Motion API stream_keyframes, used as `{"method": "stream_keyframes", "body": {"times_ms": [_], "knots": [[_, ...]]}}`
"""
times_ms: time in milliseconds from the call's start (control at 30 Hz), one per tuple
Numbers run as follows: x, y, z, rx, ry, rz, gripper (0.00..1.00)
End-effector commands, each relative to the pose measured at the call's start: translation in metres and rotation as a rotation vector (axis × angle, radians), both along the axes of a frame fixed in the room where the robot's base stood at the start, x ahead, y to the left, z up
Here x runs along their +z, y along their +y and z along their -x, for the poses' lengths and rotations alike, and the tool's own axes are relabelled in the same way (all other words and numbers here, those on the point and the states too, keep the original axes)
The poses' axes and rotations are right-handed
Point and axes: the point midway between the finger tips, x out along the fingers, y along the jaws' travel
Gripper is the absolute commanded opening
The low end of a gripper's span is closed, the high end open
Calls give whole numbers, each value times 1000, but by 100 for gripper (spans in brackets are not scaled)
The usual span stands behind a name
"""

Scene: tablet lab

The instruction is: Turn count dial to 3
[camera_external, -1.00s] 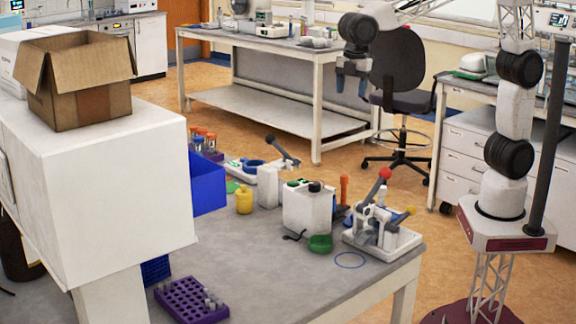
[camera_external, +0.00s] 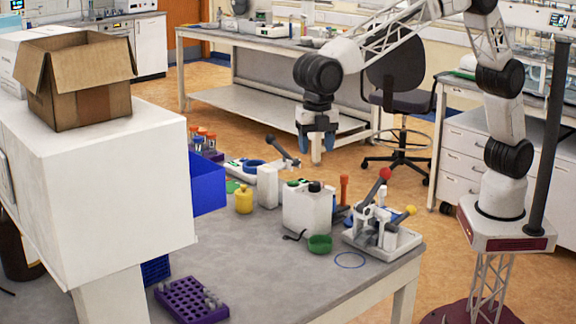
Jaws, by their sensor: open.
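My gripper (camera_external: 317,143) hangs in the air with its blue-tipped fingers pointing down and apart. It is open and empty, above and behind the white box-shaped device (camera_external: 305,212) on the grey bench. That device has a black round knob (camera_external: 314,187) and green parts on top. I cannot tell whether this knob is the count dial, and no number on it can be read. To its right stands a white press-like device (camera_external: 380,232) with a red-knobbed lever and a yellow-knobbed lever.
A green cup (camera_external: 320,244), a yellow bottle (camera_external: 244,200) and an orange-red handle (camera_external: 343,190) stand near the device. A blue bin (camera_external: 208,183) and a purple rack (camera_external: 190,300) are to the left. The bench front (camera_external: 290,285) is largely clear.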

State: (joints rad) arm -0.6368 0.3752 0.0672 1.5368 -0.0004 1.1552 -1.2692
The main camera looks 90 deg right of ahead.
Motion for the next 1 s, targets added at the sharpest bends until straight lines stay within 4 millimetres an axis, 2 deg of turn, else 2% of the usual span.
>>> {"method": "stream_keyframes", "body": {"times_ms": [100, 233, 667, 867, 1000], "knots": [[-7, 17, -2, 39, 3, 2, 58], [-10, 24, -3, 56, 6, 5, 58], [-12, 24, -3, 58, 6, 5, 58], [-23, 24, -2, 57, 8, 5, 58], [-38, 24, -2, 57, 7, 5, 58]]}}
